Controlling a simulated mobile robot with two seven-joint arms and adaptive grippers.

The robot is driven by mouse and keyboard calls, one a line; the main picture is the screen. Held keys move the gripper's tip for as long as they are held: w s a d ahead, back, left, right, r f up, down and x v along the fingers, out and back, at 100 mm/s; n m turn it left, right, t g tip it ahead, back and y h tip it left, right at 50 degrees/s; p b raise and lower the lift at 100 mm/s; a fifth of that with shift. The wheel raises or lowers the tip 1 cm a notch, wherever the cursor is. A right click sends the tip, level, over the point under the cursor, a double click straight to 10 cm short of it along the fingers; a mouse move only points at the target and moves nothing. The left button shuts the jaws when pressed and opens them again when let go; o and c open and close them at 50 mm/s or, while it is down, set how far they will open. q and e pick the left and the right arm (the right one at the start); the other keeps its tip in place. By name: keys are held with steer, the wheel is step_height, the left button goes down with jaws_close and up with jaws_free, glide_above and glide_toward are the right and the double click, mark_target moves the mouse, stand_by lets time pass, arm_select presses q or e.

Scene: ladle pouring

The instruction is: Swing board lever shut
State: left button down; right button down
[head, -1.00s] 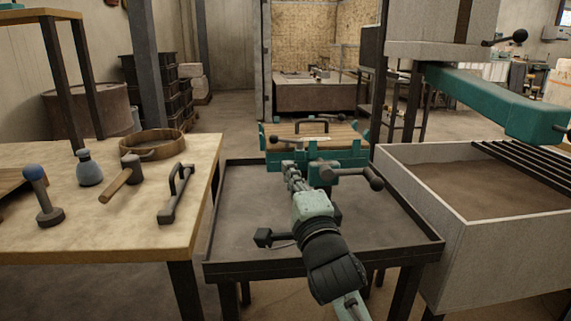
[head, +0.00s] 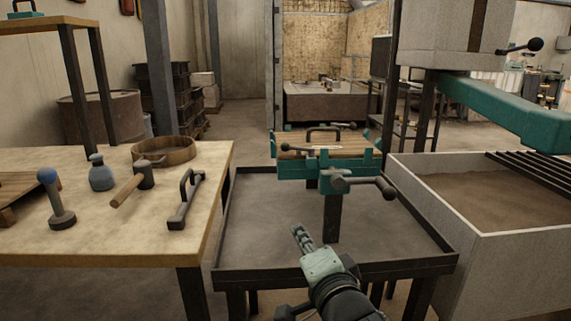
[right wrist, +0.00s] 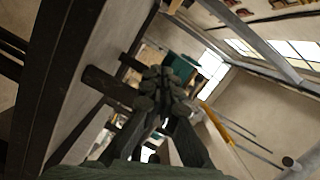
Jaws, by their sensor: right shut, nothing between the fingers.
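The teal board stand (head: 300,171) holds a wooden board (head: 325,147) with a dark handle on top, above a dark-rimmed tray table. The grey lever (head: 362,181) is on the stand's front right, its dark knob end pointing right. My right gripper (head: 302,239) is shut and empty, over the tray's front and well short of the lever. Its closed fingers also show in the right wrist view (right wrist: 165,90), with neither board nor lever clearly visible there. My left gripper is out of view.
The tray table (head: 268,222) is bare around the stand's post. A wooden table (head: 120,225) at left holds a mallet (head: 127,190), a round sieve (head: 165,150) and other tools. A sand box (head: 490,225) stands at right, beneath a teal arm (head: 510,112).

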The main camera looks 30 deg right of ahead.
steer(key=s+a+f+n+g+y, duration=0.2)
steer(key=s+a+f+n+g, duration=0.25)
steer(key=f, duration=0.45)
steer(key=s+a+f+n+g+y, duration=0.1)
steer(key=s+f+n+g, duration=0.2)
steer(key=s+f+n, duration=0.4)
steer(key=s+a+f+n+g+y, duration=0.2)
steer(key=s+a+f+n+g, duration=0.25)
steer(key=f, duration=0.55)
steer(key=s+d+f+n+h, duration=0.1)
steer(key=d+f+n, duration=0.2)
steer(key=d+f, duration=0.4)
steer(key=shift+s+d+f+g+h, duration=0.2)
steer(key=shift+f+g+h, duration=0.2)
steer(key=shift+f, duration=0.35)
